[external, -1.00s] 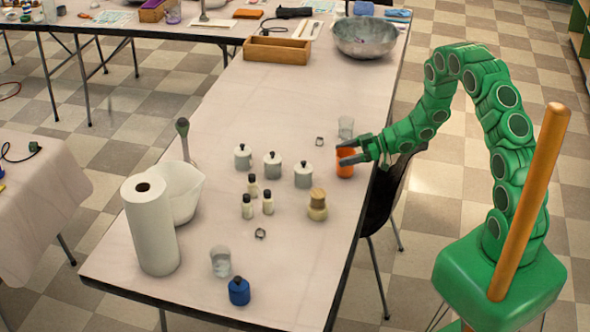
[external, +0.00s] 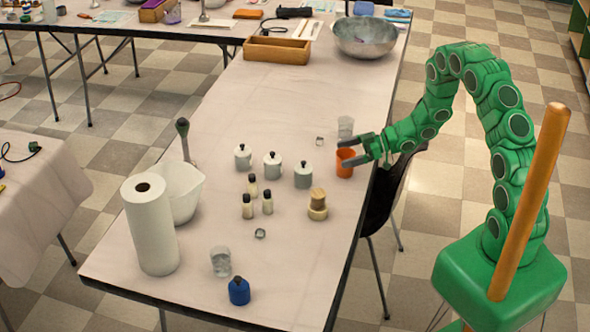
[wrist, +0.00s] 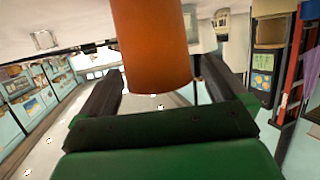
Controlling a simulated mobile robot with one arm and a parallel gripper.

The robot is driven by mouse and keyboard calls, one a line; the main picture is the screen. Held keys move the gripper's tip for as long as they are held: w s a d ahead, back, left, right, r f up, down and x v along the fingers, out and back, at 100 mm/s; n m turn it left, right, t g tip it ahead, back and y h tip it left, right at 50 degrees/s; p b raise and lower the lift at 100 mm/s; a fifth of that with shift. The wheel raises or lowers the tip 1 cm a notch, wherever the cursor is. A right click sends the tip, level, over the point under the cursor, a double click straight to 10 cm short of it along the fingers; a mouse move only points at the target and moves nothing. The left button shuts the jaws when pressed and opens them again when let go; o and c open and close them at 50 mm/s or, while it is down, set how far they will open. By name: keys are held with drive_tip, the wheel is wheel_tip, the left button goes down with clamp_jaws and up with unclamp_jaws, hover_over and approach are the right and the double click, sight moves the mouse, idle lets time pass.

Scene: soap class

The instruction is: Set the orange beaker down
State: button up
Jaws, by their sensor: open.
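The orange beaker (external: 345,171) stands upright on the long table, near its right edge. It also shows in the wrist view (wrist: 152,50), tilted by the camera's angle. My gripper (external: 343,152) reaches in from the right, level, with its fingers on either side of the beaker. In the wrist view my gripper (wrist: 160,75) is open, with a finger to each side of the beaker and a gap at the right finger. Whether the left finger touches it I cannot tell.
A clear glass (external: 345,127) stands just behind the beaker. Lidded white jars (external: 303,176) stand to the left, and a wooden-topped jar (external: 317,205) in front. A chair (external: 385,195) is beside the table's right edge. The table behind the jars is mostly clear.

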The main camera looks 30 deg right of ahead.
drive_tip(key=v, duration=0.4)
drive_tip(key=shift+d, duration=0.15)
wheel_tip(320, 180, up, 7)
idle(0.4)
drive_tip(key=shift+s, duration=0.1)
